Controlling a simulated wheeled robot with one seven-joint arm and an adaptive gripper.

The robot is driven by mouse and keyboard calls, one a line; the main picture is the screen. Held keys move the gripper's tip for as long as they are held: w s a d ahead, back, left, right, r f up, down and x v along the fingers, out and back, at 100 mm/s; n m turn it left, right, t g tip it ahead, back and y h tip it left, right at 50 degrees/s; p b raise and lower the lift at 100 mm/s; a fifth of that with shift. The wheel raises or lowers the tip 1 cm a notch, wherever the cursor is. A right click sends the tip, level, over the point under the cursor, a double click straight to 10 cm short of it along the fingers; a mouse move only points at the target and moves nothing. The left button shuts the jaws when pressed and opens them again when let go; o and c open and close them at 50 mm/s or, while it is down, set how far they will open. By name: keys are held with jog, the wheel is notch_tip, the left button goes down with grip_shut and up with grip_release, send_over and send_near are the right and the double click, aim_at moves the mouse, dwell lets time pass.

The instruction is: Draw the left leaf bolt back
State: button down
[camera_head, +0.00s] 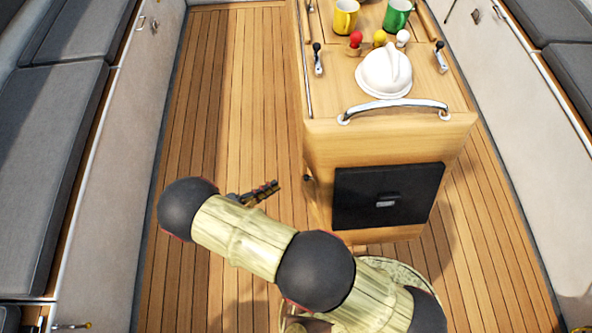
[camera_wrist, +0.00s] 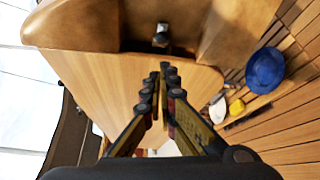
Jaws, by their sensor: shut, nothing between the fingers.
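In the wrist view a small metal fitting with a dark end (camera_wrist: 161,38) sits in a gap between curved brown wood parts; it looks like the leaf bolt. A small dark knob (camera_head: 307,178) shows low on the left side of the wooden table console; I cannot tell for certain that it is the same piece. My gripper (camera_head: 274,186) is left of the console, pointing right, a short way from that knob. In the wrist view my gripper (camera_wrist: 161,72) is shut and empty, its tips just below the fitting and apart from it in the picture.
The console (camera_head: 320,140) carries a metal grab rail (camera_head: 395,104), a white dome (camera_head: 385,72), black-knobbed levers (camera_head: 318,58), and yellow (camera_head: 345,17) and green (camera_head: 397,15) mugs. Its front has a black panel (camera_head: 360,190). Clear plank floor (camera_head: 225,90) lies left, beside a grey bench (camera_head: 45,170).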

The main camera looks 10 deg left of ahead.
jog(key=shift+w+d, duration=0.1)
jog(key=b+x, duration=0.2)
jog(key=x, duration=0.7)
jog(key=shift+w+d, duration=0.25)
jog(key=shift+s, duration=0.1)
jog(key=s, duration=0.2)
jog(key=s+d, duration=0.1)
jog(key=s, duration=0.1)
jog(key=shift+s+d, duration=0.1)
jog(key=shift+s, duration=0.25)
